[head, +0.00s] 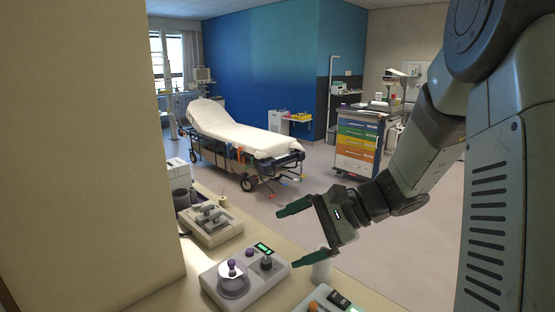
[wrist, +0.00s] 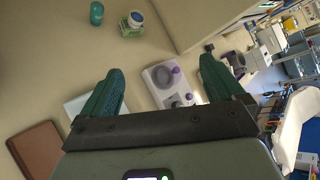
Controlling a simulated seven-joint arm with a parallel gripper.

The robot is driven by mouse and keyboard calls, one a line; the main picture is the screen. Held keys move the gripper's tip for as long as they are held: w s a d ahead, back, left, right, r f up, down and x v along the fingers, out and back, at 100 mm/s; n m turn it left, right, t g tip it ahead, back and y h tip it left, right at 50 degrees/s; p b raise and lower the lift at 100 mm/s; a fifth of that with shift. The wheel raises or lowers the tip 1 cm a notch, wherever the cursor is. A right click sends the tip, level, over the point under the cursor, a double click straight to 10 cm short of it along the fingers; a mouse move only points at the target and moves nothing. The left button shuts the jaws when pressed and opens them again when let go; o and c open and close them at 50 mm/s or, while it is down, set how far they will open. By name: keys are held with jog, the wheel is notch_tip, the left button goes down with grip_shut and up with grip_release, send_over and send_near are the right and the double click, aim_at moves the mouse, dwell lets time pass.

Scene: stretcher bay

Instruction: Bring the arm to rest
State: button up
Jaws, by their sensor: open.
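My gripper (head: 294,232) is at the lower centre right of the head view, at the end of my arm, which comes in from the right. Its two green fingers are spread wide with nothing between them. In the wrist view my gripper (wrist: 160,88) also shows open and empty, its fingers above the counter. The counter (head: 180,295) runs along the lower part of the head view. A control box with a purple knob and a small joystick (head: 240,283) stands on it, left of the lower finger. In the wrist view this box (wrist: 170,85) appears between the fingers.
A second control box (head: 210,225) stands farther back on the counter. A tan wall (head: 85,150) rises at the left. The wrist view shows a green container (wrist: 97,13), a small jar (wrist: 134,22) and a brown flat object (wrist: 40,150). A stretcher (head: 240,135) and drawer cart (head: 358,142) stand beyond.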

jog(key=s+d+r+n+t+h, duration=0.2)
jog(key=s+r+n+h, duration=0.3)
jog(key=s, duration=0.5)
jog(key=s+d+r+n+t+h, duration=0.1)
jog(key=s+d+r+n+h, duration=0.3)
jog(key=s, duration=0.6)
notch_tip(320, 180, up, 2)
jog(key=shift+s+d+r+n+t+h, duration=0.15)
jog(key=shift+s+r+n+t+h, duration=0.2)
jog(key=shift+n+h, duration=0.65)
jog(key=shift+w+f, duration=0.1)
jog(key=shift+w, duration=0.05)
